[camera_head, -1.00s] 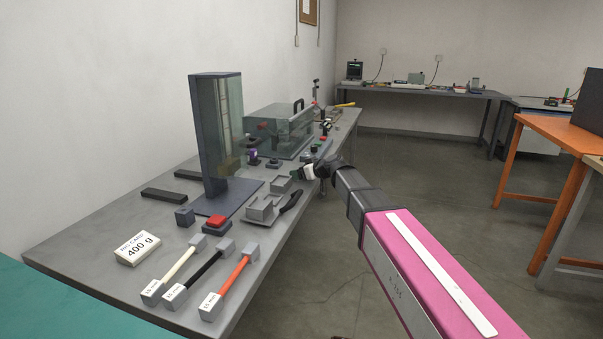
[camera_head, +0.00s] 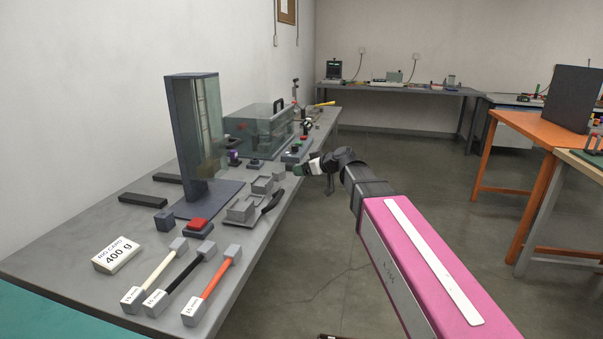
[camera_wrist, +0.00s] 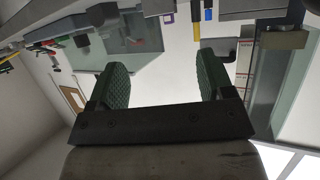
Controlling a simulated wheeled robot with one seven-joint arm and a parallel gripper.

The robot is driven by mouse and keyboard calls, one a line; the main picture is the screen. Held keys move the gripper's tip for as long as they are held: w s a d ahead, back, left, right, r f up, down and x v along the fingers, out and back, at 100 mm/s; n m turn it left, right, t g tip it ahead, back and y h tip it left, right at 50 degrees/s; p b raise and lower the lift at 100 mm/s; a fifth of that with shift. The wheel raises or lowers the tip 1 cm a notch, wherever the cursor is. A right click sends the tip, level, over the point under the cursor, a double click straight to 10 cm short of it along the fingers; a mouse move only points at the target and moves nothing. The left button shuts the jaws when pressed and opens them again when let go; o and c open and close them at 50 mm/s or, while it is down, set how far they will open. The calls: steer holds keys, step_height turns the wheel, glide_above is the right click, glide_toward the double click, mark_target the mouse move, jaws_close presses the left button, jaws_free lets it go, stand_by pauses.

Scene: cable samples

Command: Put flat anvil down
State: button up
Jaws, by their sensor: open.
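My gripper (camera_head: 304,168) is over the right edge of the grey bench in the head view. In the wrist view its two green ribbed fingers (camera_wrist: 160,66) stand wide apart with nothing between them. A small grey block (camera_head: 278,173), which looks like the flat anvil, sits on the bench just left of the fingertips and apart from them. A shallow grey tray (camera_head: 262,185) lies just in front of the block. I cannot tell for sure which piece in the wrist view is the anvil.
A tall clear-fronted tower (camera_head: 196,130) and a clear box (camera_head: 258,130) stand on the grey bench (camera_head: 75,235). Floor right of the bench is open.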

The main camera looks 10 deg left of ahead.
steer(key=s+d+f+m+g+h, duration=0.1)
steer(key=s+d+f+m+h, duration=0.25)
steer(key=d+f, duration=0.6)
steer(key=s+d+f+m+g+h, duration=0.2)
steer(key=s+d+f+m+h, duration=0.15)
steer(key=d+f, duration=0.65)
steer(key=s+d+f+m+g+h, duration=0.1)
steer(key=s+d+f+m+h, duration=0.1)
steer(key=s+d+f, duration=0.4)
steer(key=s+d+f+m+g+h, duration=0.2)
steer(key=s+d+f, duration=0.3)
steer(key=d, duration=0.4)
steer(key=shift+s+d+f+m+h, duration=0.2)
steer(key=shift+s+f+m+h, duration=0.2)
steer(key=shift+m+h, duration=0.3)
